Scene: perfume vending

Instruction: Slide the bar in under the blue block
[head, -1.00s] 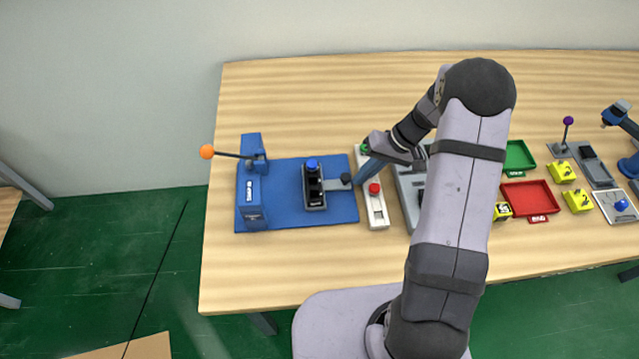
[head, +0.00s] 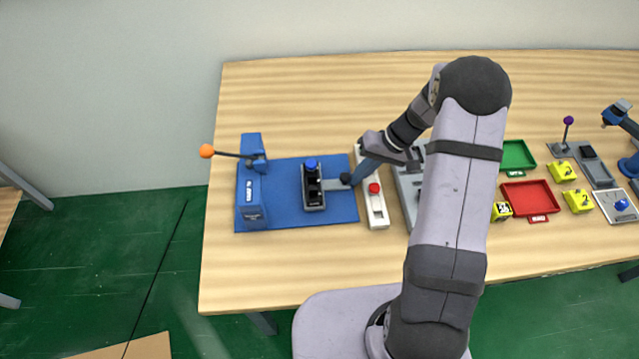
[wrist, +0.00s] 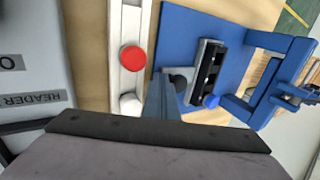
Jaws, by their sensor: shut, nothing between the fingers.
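The bar (head: 313,203) is a grey carrier with black pieces and a blue-topped piece, standing on a blue base plate (head: 283,212). It also shows in the wrist view (wrist: 193,83). A dark round knob (head: 346,179) on a short rod sticks out of its right side. The blue block (head: 251,195), an upright press frame, stands left of the bar, with bare plate between them. My gripper (head: 357,181) is shut and empty, low at the right side of the knob. In the wrist view its blue fingers (wrist: 160,88) lie close to the knob; I cannot tell if they touch.
A lever with an orange ball (head: 206,151) sticks out left from the blue block. A white panel with a red button (head: 375,188) lies just right of the plate, under my gripper. Green (head: 518,155) and red (head: 530,199) trays lie farther right.

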